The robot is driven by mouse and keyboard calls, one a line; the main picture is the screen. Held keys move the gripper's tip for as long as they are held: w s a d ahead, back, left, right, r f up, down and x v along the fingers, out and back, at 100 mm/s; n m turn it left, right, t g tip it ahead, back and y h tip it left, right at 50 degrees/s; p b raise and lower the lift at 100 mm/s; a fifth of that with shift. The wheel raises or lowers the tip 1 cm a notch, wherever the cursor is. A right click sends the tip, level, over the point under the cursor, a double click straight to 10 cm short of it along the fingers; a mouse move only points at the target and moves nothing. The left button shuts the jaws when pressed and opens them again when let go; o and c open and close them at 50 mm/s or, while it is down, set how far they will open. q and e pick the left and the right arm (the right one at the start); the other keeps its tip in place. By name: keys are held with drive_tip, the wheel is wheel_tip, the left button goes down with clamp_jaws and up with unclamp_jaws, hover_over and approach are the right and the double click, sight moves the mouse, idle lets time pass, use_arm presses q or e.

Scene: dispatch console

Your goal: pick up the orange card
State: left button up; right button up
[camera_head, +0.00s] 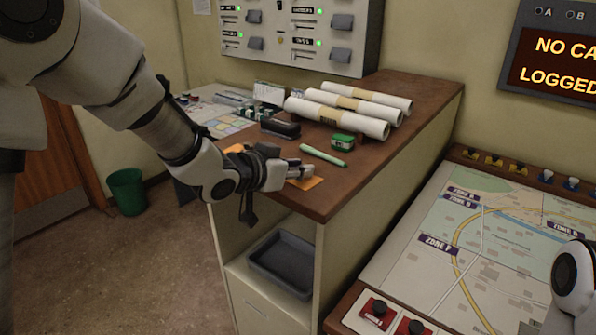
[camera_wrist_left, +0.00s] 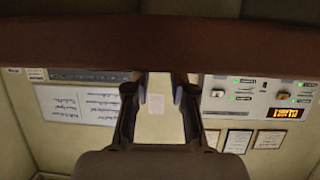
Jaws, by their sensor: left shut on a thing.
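The orange card (camera_head: 306,183) shows in the head view at the front end of the wooden cabinet top (camera_head: 310,202), partly hidden by my left gripper. My left gripper (camera_head: 300,170) comes in from the left, low over the cabinet top, and is shut on the orange card. I cannot tell whether the card is clear of the wood. In the left wrist view the two fingers (camera_wrist_left: 160,92) show, but I cannot make out the card there. My right gripper is not in view.
A light green marker (camera_head: 324,155), a green-and-black box (camera_head: 342,142), a black stapler (camera_head: 280,128) and rolled papers (camera_head: 345,115) lie close behind. Another orange piece (camera_head: 234,148) shows behind my wrist. A dark tray (camera_head: 283,262) sits on the shelf below. A map console (camera_head: 480,240) stands right.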

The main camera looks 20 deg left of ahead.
use_arm(q)
drive_tip(key=shift+r, duration=0.4)
wheel_tip(320, 180, up, 2)
drive_tip(key=shift+w+r, duration=0.1)
drive_tip(key=shift+r, duration=0.1)
drive_tip(key=a, duration=0.2)
drive_tip(key=shift+w+a+r, duration=0.2)
drive_tip(key=shift+a+r, duration=0.1)
drive_tip(key=shift+a, duration=0.1)
drive_tip(key=w+a+p, duration=0.1)
drive_tip(key=a, duration=0.3)
drive_tip(key=a+r+p, duration=0.1)
drive_tip(key=a, duration=0.3)
drive_tip(key=w+a+p, duration=0.1)
drive_tip(key=a, duration=0.3)
drive_tip(key=shift+w+a+r, duration=0.15)
drive_tip(key=shift+w+a, duration=0.1)
drive_tip(key=shift+w, duration=0.1)
drive_tip(key=shift+a, duration=0.2)
drive_tip(key=shift+w, duration=0.1)
drive_tip(key=shift+f, duration=0.2)
